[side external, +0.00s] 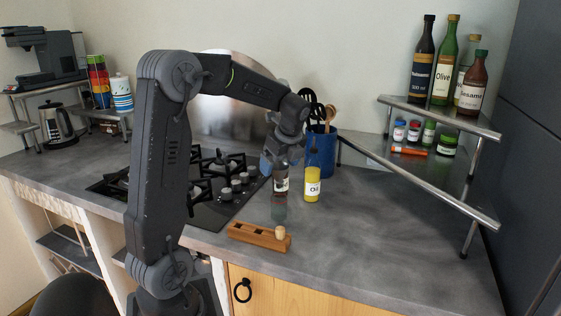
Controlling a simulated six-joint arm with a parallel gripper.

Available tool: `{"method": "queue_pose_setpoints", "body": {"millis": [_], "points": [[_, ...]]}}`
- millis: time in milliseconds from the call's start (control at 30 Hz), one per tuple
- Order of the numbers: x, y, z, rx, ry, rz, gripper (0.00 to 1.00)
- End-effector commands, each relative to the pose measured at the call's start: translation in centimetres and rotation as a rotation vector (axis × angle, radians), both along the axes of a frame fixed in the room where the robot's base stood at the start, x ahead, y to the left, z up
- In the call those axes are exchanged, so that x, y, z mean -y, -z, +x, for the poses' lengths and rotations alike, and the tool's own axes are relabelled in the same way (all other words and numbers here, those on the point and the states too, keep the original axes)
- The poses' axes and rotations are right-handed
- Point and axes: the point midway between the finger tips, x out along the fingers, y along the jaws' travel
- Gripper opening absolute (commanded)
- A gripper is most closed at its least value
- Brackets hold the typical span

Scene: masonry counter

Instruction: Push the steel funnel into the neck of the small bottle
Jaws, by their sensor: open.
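My gripper (279,163) points down over the counter, in front of the blue utensil pot, and its jaws are open. Just below it is a dark bottle-like shape with a white label (281,184). A small greenish, see-through bottle (279,208) shows directly under that shape, behind the wooden block. I cannot tell whether the gripper touches either one, or how far apart they are. The steel funnel cannot be made out; the gripper and arm may hide it. The neck of the small bottle is not clear.
A wooden block (258,236) with holes and a cork (281,233) lies in front. A hob (225,203) is left; the counter (385,235) is clear right.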

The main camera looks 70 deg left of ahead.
Motion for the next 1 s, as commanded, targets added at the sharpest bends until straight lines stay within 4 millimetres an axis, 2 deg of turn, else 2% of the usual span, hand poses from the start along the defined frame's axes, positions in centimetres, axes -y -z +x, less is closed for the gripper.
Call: {"method": "queue_pose_setpoints", "body": {"millis": [133, 233, 500, 700, 833, 1000], "points": [[0.2, -0.8, 0.1, 0.003, 0.001, 0.002, 0.90], [0.7, -2.2, 0.3, 0.004, 0.002, 0.003, 0.90], [2.7, -7.9, 0.9, 0.005, 0.003, 0.002, 0.90], [3.9, -11.2, 1.3, 0.004, 0.001, 0.001, 0.90], [4.3, -12.4, 1.3, 0.001, 0.000, 0.000, 0.90], [4.5, -13.0, 1.4, 0.000, 0.000, 0.000, 0.90]]}}
